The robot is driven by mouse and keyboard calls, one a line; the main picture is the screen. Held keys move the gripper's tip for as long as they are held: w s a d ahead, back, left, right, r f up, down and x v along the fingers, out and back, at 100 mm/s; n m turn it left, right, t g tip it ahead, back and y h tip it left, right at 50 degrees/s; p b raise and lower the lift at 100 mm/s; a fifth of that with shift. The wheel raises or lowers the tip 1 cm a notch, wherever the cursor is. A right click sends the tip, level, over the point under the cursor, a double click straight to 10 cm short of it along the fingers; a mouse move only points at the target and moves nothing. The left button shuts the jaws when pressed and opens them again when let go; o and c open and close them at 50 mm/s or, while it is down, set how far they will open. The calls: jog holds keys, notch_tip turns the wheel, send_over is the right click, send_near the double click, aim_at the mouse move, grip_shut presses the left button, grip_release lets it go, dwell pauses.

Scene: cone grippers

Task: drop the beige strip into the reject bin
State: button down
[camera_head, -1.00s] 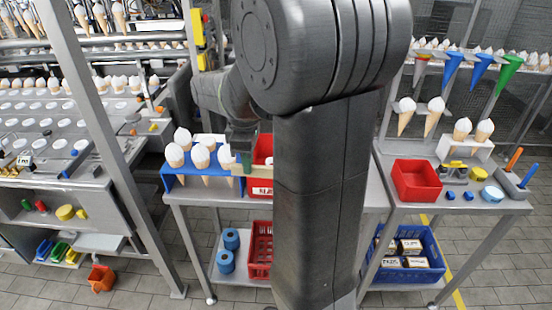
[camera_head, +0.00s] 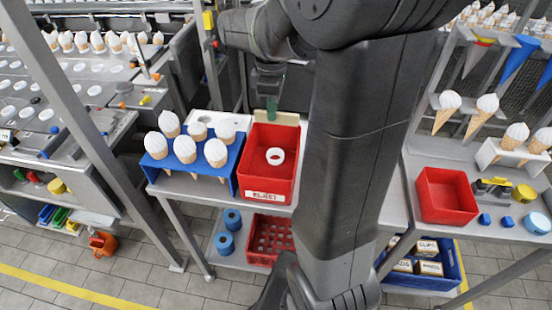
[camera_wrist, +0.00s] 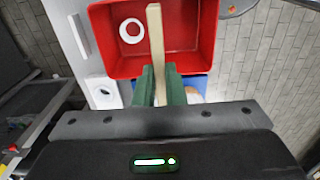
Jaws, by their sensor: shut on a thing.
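My gripper (camera_wrist: 158,84) is shut on the beige strip (camera_wrist: 155,35); its green fingers grip one end in the wrist view. The strip points away from the fingers and overlaps the red reject bin (camera_wrist: 203,48) in that view. In the head view my gripper (camera_head: 271,108) hangs at the far edge of the reject bin (camera_head: 268,196), which has a "REJECT" label on its front. A white ring (camera_head: 275,156) lies inside the bin and also shows in the wrist view (camera_wrist: 131,31).
A blue rack (camera_head: 236,165) with several white-topped cones stands left of the bin, close to its side. Another red bin (camera_head: 446,196) stands on the right table. My arm hides the middle of the scene.

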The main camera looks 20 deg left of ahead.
aim_at(272, 123)
jog(key=shift+s+f+b, duration=0.15)
jog(key=shift+f+b, duration=0.15)
jog(key=shift+f, duration=0.25)
notch_tip(272, 123, down, 4)
jog(key=b, duration=0.3)
jog(key=shift+f+b, duration=0.25)
jog(key=shift+b, duration=0.15)
jog(key=c, duration=1.4)
grip_release()
jog(key=shift+c, duration=0.2)
jog(key=shift+r, duration=0.1)
notch_tip(272, 123, up, 14)
jog(key=shift+f, duration=0.15)
